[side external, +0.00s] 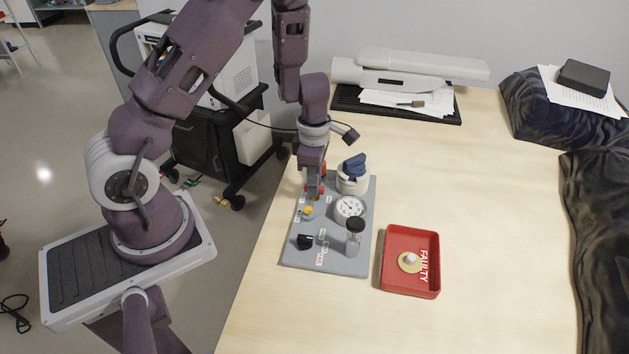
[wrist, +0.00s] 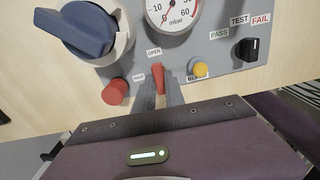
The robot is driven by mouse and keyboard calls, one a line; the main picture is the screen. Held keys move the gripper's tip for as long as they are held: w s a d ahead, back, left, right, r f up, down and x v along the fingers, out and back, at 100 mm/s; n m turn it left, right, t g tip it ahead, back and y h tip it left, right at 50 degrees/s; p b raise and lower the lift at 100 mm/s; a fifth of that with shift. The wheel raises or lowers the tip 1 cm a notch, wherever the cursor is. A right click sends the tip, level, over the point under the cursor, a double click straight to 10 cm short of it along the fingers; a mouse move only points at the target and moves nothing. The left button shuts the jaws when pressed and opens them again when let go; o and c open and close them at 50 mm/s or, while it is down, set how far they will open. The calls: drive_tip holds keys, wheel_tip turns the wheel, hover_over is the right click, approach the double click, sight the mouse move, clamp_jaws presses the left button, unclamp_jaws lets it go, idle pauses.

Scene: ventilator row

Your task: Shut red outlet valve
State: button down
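The red outlet valve lever (wrist: 158,79) stands on the grey panel (wrist: 225,21) in the wrist view, just below the OPEN label (wrist: 154,52). The SHUT label (wrist: 139,77) is to its left. My gripper (wrist: 159,92) has one finger on each side of the lever, with a narrow gap that the lever seems to fill; it looks shut on it. In the side view my gripper (side external: 315,192) is down at the panel (side external: 345,262) and mostly hides the lever.
Close to my fingers are a red round knob (wrist: 115,92), a yellow button (wrist: 200,69) and a blue handle (wrist: 78,30). A gauge (side external: 350,207) and a clear black-capped cylinder (side external: 354,240) stand on the panel. A red FAULTY tray (side external: 383,270) lies to the right.

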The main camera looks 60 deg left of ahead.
drive_tip(key=shift+m, duration=0.3)
drive_tip(key=m, duration=0.3)
drive_tip(key=shift+m, duration=0.4)
drive_tip(key=m, duration=0.4)
drive_tip(key=shift+w+m, duration=0.1)
drive_tip(key=shift+m, duration=0.2)
drive_tip(key=m, duration=0.4)
drive_tip(key=shift+d+m, duration=0.1)
drive_tip(key=shift+m, duration=2.4)
drive_tip(key=c, duration=1.4)
unclamp_jaws()
